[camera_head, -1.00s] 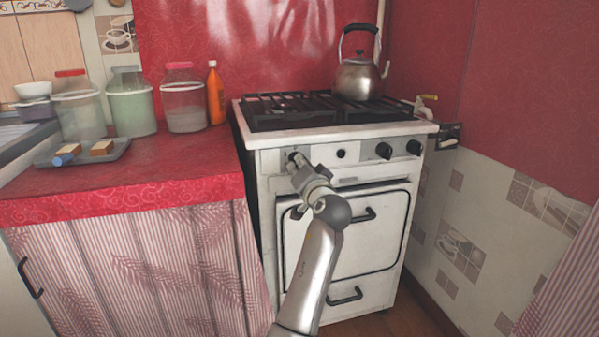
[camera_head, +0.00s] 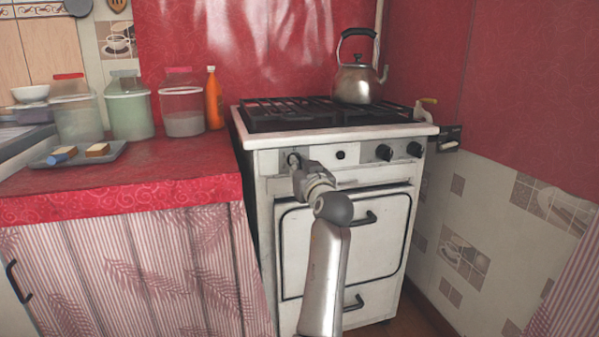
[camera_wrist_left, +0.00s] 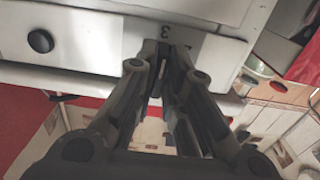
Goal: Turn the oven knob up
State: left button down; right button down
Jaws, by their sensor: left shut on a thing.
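The white oven (camera_head: 347,245) stands against the red wall, with a row of dark knobs along its front panel. My left gripper (camera_head: 297,168) is at the leftmost oven knob (camera_head: 292,158), its fingers shut on it. Only a bit of that knob shows in the head view. In the left wrist view, the fingers (camera_wrist_left: 166,62) come together against the white panel beside a printed "3", and they hide the knob; its turn angle cannot be read. My right gripper is not in view.
Other knobs (camera_head: 384,152) sit to the right on the panel. A kettle (camera_head: 356,82) stands on the hob grate (camera_head: 290,112). The red counter (camera_head: 150,178) at left holds jars, an orange bottle (camera_head: 214,98) and a tray (camera_head: 115,152). An oven door handle (camera_head: 365,218) sticks out below.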

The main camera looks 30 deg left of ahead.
pick_arm(q)
jog(key=shift+f, duration=0.2)
dwell(0.4)
jog(key=c, duration=1.5)
grip_release()
jog(key=shift+r, duration=0.1)
jog(key=shift+r, duration=0.15)
notch_tip(320, 180, up, 10)
jog(key=shift+f, duration=0.15)
